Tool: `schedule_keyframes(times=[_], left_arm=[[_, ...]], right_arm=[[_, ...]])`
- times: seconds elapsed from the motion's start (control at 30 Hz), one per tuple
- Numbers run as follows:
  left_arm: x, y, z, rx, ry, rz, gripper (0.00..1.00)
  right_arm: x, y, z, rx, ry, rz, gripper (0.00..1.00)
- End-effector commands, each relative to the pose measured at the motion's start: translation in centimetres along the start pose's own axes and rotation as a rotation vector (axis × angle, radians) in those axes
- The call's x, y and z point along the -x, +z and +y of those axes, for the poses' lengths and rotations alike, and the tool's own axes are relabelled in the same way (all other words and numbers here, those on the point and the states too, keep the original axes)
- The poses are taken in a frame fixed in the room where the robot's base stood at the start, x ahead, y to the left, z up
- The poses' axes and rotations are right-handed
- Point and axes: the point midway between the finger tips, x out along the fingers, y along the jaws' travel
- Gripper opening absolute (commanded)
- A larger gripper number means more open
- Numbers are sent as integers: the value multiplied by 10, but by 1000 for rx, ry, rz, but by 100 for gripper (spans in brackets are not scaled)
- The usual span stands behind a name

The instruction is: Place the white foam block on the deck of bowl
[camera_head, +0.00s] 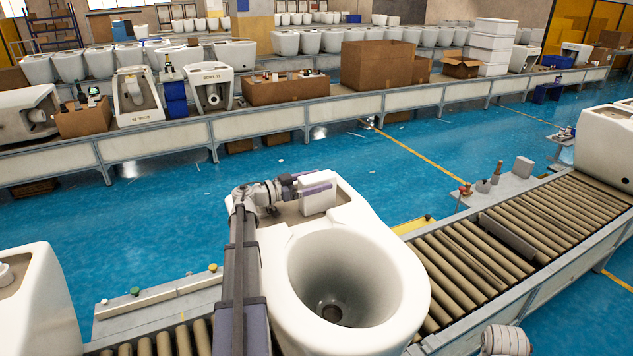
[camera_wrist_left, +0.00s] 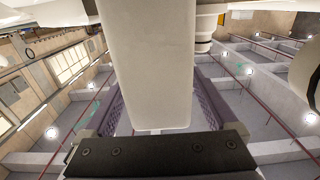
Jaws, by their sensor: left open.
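The white foam block (camera_head: 318,202) stands upright at the rear of the white toilet bowl (camera_head: 410,290), its lower end at the flat brownish deck (camera_head: 287,213). It appears to rest there, but its bottom contact is hard to make out. My left gripper (camera_head: 312,186) is at the block's upper part, with its fingers open on either side of it. In the left wrist view the block (camera_wrist_left: 152,65) fills the middle between the two purplish finger pads (camera_wrist_left: 160,105). My right gripper is not in view.
The bowl sits on a roller conveyor (camera_head: 480,262). Another white bowl (camera_head: 40,305) is at the left, and one (camera_head: 608,145) at the right. A side shelf (camera_head: 505,185) holds small items. Blue floor (camera_head: 170,215) separates this line from a bench with bowls and cardboard boxes (camera_head: 377,64).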

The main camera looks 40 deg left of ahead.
Motion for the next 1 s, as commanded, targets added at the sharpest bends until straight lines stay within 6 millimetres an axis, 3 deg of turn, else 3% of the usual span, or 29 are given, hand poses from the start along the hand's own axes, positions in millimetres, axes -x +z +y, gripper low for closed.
schedule_keyframes(times=[0.1, 0.4, 0.6, 1.0], left_arm=[[0, -6, 0, 0, 0, 0, 92], [48, -3, 0, 0, -3, 0, 92], [70, -3, 0, 0, -1, 0, 92], [75, -3, 0, 0, 0, 0, 92]], right_arm=[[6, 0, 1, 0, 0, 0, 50], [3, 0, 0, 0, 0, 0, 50], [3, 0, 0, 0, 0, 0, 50], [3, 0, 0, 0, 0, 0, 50]])
